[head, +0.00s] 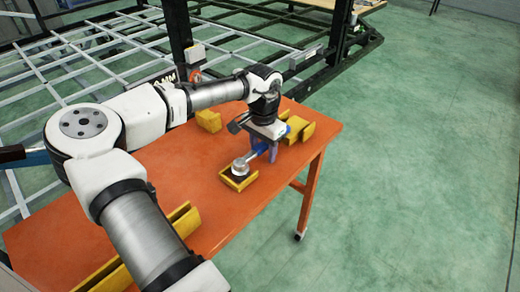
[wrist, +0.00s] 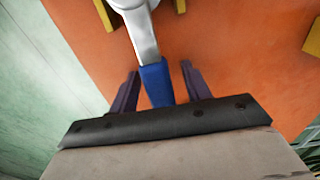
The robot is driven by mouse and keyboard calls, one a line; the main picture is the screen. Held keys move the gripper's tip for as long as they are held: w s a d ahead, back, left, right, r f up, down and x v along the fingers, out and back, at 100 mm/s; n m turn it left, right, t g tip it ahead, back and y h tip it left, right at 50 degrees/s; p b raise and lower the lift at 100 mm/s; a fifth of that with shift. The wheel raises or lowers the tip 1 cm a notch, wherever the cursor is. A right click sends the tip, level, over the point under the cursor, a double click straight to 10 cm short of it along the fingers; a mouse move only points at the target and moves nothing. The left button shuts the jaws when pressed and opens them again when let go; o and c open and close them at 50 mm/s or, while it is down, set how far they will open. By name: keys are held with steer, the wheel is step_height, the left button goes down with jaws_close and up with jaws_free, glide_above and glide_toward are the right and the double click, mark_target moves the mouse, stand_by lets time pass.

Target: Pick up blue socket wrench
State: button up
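The blue socket wrench (head: 257,151) lies over the orange table, its round silver head resting at a yellow holder. In the wrist view its blue handle (wrist: 157,84) runs in between the fingers of my gripper (wrist: 160,84), and its silver shaft (wrist: 140,35) leads up to the top edge. My gripper (head: 265,157) points down over the handle. Its purple fingers stand on either side of the handle, with a gap showing on each side, so it is open. The handle's end is hidden behind the gripper body.
The orange table (head: 190,165) carries yellow holders: one under the wrench head (head: 238,182), one at the right edge (head: 299,130), one behind (head: 208,121) and a long one in front (head: 185,219). A metal trailer frame (head: 85,55) stands behind. Green floor (head: 420,180) is clear at right.

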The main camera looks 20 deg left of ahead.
jaws_close()
steer(key=shift+r, duration=0.15)
